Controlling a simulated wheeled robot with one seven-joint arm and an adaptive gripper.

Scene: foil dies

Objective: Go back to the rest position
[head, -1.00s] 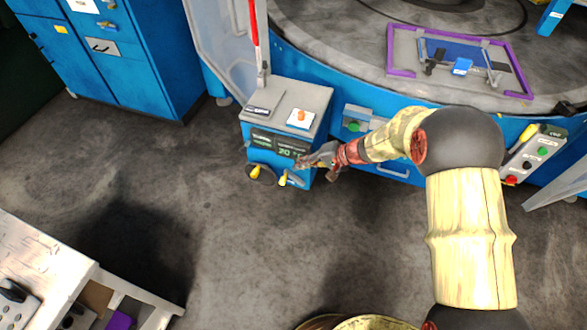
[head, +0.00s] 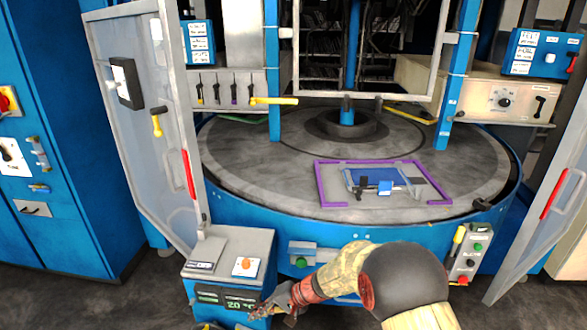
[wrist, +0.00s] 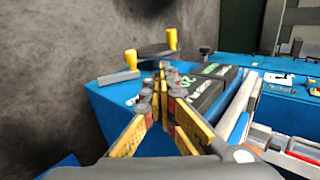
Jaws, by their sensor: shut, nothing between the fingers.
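My gripper (head: 280,303) is at the lower middle of the head view, in front of the blue control box (head: 233,285) with the green display. My arm comes in from the lower right. In the wrist view my gripper (wrist: 158,82) has its fingertips together with nothing between them. Behind the fingers there is the blue box (wrist: 110,100) with its dark display panel (wrist: 205,90) and two yellow-handled knobs (wrist: 131,60). Whether the fingers touch the box cannot be told.
A round machine table (head: 260,185) carries a purple frame (head: 318,185) with a blue fixture (head: 375,182) inside. An open door (head: 150,130) stands left, another (head: 545,200) right. A button panel (head: 467,255) is at the machine's right front. Blue cabinets (head: 60,120) stand far left.

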